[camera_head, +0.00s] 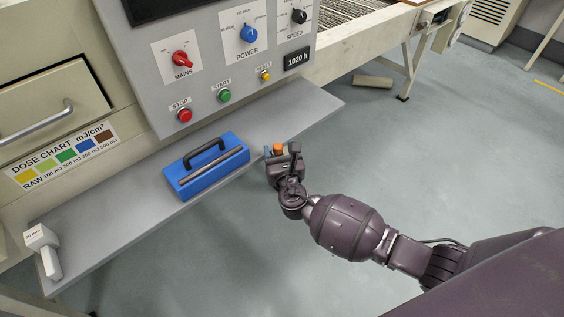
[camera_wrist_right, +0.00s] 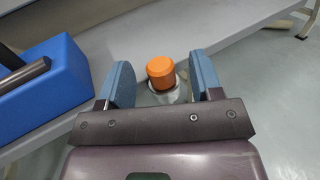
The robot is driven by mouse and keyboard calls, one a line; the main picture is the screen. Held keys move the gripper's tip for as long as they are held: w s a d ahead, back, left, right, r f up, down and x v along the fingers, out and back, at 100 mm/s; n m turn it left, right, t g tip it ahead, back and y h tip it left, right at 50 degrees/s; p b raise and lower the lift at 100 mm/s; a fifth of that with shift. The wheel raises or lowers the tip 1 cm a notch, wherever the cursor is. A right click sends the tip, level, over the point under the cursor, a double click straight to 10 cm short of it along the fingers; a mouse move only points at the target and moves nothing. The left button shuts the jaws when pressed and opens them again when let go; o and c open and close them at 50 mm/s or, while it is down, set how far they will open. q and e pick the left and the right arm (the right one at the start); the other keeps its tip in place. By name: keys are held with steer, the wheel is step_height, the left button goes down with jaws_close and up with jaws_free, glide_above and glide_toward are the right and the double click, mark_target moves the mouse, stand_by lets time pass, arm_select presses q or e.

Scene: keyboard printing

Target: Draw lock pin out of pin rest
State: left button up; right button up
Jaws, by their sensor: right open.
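The lock pin shows as an orange knob (camera_head: 278,149) at the right part of the grey shelf. In the right wrist view the orange knob (camera_wrist_right: 161,71) stands above a pale grey round piece (camera_wrist_right: 172,95), which looks like the pin rest; its lower part is hidden by my gripper. My right gripper (camera_head: 283,151) is open. Its two blue-grey finger pads (camera_wrist_right: 162,76) are on either side of the knob, with visible gaps, so it holds nothing. The pin's shaft is not visible. My left gripper is not in view.
A blue block (camera_head: 205,170) with a black handle and a dark rod lies on the grey shelf (camera_head: 120,220), left of my gripper. A white hand-held device (camera_head: 43,248) sits at the shelf's left end. The control panel (camera_head: 215,60) rises behind. Open floor lies in front.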

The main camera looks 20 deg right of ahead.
mark_target(279, 151)
steer(key=w, duration=0.3)
steer(key=shift+d+f, duration=0.15)
steer(key=shift+d, duration=0.1)
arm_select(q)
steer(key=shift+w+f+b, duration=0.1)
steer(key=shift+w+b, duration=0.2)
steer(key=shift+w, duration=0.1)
arm_select(e)
steer(key=shift+w, duration=0.3)
jaws_close()
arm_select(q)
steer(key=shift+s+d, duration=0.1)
arm_select(e)
steer(key=shift+r, duration=0.25)
steer(key=shift+r+p, duration=0.45)
steer(key=shift+r, duration=0.15)
steer(key=shift+r+p, duration=1.4)
steer(key=shift+r, duration=0.5)
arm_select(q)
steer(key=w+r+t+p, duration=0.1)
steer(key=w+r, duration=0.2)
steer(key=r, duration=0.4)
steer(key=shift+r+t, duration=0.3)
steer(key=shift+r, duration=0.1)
arm_select(e)
steer(key=shift+r, duration=0.7)
